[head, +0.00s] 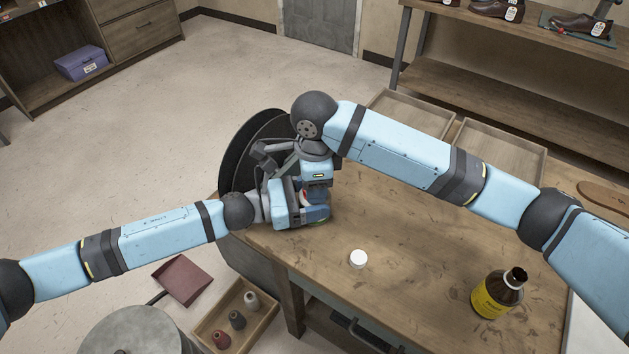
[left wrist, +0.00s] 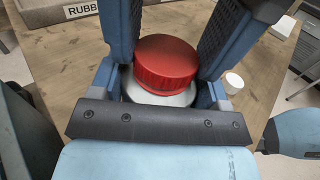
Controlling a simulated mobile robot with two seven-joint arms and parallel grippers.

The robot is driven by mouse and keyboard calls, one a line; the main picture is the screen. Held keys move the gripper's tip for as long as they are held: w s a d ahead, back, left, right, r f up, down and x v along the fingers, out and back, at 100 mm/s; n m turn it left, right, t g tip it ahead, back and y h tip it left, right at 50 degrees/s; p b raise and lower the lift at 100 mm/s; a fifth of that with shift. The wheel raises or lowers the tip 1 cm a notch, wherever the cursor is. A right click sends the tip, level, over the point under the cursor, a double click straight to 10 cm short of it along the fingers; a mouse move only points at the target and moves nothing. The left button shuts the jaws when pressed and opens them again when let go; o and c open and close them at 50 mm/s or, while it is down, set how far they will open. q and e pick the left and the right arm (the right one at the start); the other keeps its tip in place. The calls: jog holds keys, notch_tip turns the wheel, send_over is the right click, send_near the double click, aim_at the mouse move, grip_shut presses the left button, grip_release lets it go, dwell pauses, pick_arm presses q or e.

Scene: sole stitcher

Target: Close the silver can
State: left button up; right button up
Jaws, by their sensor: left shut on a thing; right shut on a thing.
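The silver can (left wrist: 160,92) stands on the wooden table, with a red lid (left wrist: 166,60) sitting on its top in the left wrist view. I cannot tell whether the lid is fully tight. My left gripper (head: 318,213) reaches in low from the side and is shut on the can body. My right gripper (head: 317,190) points down from above and is shut at the red lid. In the head view the grippers hide most of the can and lid.
A small white cap (head: 357,258) lies on the table (head: 420,240), in front of the grippers. An open brown bottle with a yellow label (head: 494,294) stands to the right. Shallow wooden trays (head: 499,153) are at the back. A dark round disc (head: 236,160) stands behind the grippers.

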jog(key=o, duration=0.9)
jog(key=shift+r, duration=2.3)
jog(key=shift+c, duration=0.4)
